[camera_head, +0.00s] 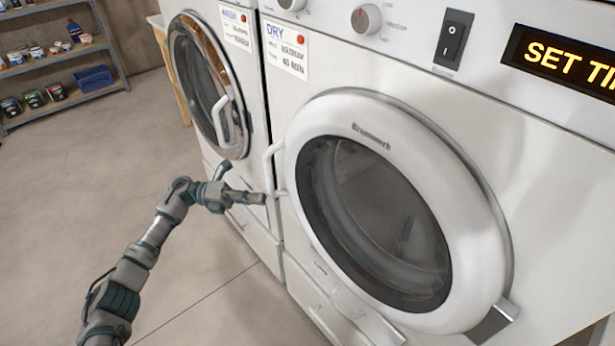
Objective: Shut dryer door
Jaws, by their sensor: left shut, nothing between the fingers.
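The dryer door (470,225) is a round white ring with a dark glass window, on the right-hand machine. It stands close to the dryer front (530,190); I cannot tell whether it is fully latched or slightly ajar. Its white bar handle (269,170) is on the door's left side, and a metal hinge (493,320) shows at lower right. My left gripper (256,198) is shut and empty, beside the lower end of the handle; I cannot tell whether it touches. My right gripper is not in view.
A washer with a round chrome-rimmed door (181,60) stands left of the dryer. A metal shelf (62,103) with cans and a blue bin (94,78) is at the far left. The concrete floor (80,190) between is clear.

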